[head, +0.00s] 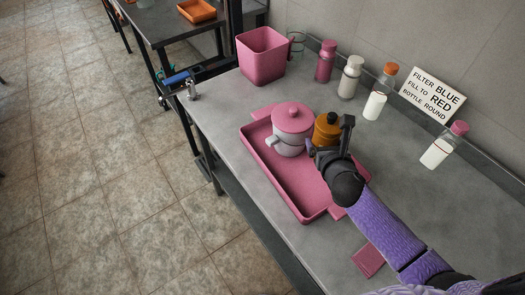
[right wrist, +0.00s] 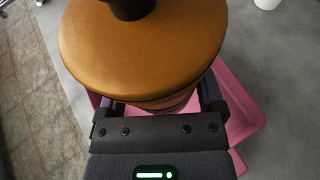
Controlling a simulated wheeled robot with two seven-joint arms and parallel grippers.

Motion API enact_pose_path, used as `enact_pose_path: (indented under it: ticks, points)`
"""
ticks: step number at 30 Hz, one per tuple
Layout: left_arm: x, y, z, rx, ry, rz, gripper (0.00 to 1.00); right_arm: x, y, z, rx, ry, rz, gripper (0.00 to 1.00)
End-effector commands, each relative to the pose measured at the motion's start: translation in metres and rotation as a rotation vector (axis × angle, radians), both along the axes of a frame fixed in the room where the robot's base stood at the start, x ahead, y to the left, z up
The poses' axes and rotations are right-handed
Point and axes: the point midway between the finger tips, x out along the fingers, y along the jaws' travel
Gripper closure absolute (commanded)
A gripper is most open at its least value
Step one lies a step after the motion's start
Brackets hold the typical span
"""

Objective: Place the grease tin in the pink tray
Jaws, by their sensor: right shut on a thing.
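The grease tin appears to be the orange-brown tin (head: 326,132) with a dark knob on its lid. In the right wrist view its round lid (right wrist: 140,50) fills the top middle. My right gripper (head: 322,150) is shut on it, a finger on each side. The pink tray (head: 284,184) lies on the grey counter, and the tin is at its far right part. I cannot tell whether the tin's base touches the tray; the gripper hides it. The tray also shows below the tin in the right wrist view (right wrist: 238,110). My left gripper is out of view.
A white pot with a pink lid (head: 292,122) sits in the tray's far part, just left of the tin. A pink bin (head: 262,58), several bottles and a sign (head: 432,94) stand along the wall. A pink cloth-like square (head: 368,260) lies near. The tray's near half is empty.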

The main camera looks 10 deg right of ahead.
Motion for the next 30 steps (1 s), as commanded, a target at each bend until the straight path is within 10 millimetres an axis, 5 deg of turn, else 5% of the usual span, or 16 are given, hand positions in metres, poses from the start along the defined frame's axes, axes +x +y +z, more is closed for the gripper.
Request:
enact_pose_path:
  ticks: [6,15,26,27,30]
  points:
    - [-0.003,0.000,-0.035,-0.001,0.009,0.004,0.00,-0.001,-0.001,-0.054,0.003,0.004,-0.003,0.85]
    - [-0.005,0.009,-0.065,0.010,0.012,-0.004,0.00,-0.001,0.000,-0.102,0.002,0.004,-0.002,0.85]
    - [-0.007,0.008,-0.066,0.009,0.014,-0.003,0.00,0.000,-0.001,-0.104,-0.002,0.000,0.001,0.85]
    - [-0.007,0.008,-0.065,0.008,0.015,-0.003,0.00,-0.001,-0.001,-0.103,-0.001,0.001,0.000,0.05]
    - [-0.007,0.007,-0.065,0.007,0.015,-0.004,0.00,-0.001,-0.001,-0.103,-0.001,0.001,0.000,0.00]
